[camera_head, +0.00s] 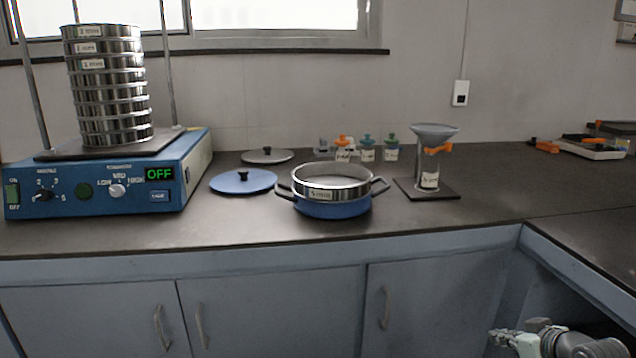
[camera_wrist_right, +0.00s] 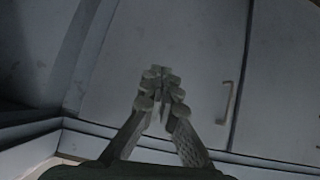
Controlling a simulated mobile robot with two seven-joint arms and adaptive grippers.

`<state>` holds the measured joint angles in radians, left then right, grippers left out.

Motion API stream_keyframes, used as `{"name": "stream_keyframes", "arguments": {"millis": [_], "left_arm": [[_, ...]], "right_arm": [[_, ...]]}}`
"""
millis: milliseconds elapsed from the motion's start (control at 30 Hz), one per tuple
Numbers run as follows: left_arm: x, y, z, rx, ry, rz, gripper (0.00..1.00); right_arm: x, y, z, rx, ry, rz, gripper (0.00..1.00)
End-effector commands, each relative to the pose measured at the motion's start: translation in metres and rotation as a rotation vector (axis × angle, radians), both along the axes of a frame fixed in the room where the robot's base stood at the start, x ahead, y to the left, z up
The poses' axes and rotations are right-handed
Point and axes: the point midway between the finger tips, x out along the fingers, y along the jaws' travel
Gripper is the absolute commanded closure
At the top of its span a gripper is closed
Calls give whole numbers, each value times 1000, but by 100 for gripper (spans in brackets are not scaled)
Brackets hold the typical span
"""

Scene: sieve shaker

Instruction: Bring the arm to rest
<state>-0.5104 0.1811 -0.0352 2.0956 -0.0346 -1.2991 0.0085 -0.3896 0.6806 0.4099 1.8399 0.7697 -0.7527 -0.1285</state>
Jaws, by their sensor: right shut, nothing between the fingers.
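My right gripper (camera_head: 497,338) is at the lower right of the head view, below the counter top and in front of the cabinets. In the right wrist view its fingers (camera_wrist_right: 160,84) are closed together with nothing between them, and a pale cabinet door (camera_wrist_right: 185,50) lies beyond. My left gripper is not in either view.
The dark counter (camera_head: 470,222) carries a blue sieve shaker (camera_head: 100,190) reading OFF with stacked sieves (camera_head: 108,85), a blue pot (camera_head: 332,208) holding a sieve, a blue lid (camera_head: 243,182), a grey lid (camera_head: 267,156) and a funnel stand (camera_head: 434,150). The counter's corner overhangs near my right arm.

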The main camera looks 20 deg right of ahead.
Motion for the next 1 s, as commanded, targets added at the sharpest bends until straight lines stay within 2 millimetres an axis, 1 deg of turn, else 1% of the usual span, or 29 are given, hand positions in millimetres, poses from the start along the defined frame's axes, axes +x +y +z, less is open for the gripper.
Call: {"name": "stream_keyframes", "arguments": {"millis": [33, 67, 100, 167, 200, 233, 267, 300, 333, 400, 500, 600, 667, 1000], "left_arm": [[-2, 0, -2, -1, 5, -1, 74], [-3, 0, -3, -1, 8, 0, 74], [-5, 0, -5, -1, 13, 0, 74], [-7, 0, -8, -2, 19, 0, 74], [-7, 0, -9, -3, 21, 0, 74], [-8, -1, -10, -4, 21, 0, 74], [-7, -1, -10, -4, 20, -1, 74], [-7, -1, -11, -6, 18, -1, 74], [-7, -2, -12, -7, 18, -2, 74], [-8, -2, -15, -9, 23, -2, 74], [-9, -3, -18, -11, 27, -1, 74], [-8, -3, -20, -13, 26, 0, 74], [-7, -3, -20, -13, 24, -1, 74], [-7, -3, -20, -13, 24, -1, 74]], "right_arm": [[-16, 24, -31, 7, 69, 11, 100], [-25, 37, -48, 3, 110, 16, 100], [-39, 55, -69, 0, 164, 26, 100], [-61, 84, -100, -5, 247, 39, 100], [-75, 104, -117, -11, 298, 48, 100], [-87, 119, -129, -16, 338, 55, 100], [-98, 135, -140, -20, 375, 60, 100], [-113, 154, -151, -28, 422, 67, 100], [-123, 169, -159, -34, 454, 73, 100], [-144, 199, -171, -48, 517, 79, 100], [-167, 231, -179, -67, 582, 83, 100], [-179, 248, -181, -82, 618, 82, 100], [-182, 253, -181, -87, 626, 81, 100], [-182, 253, -181, -87, 626, 81, 100]]}}
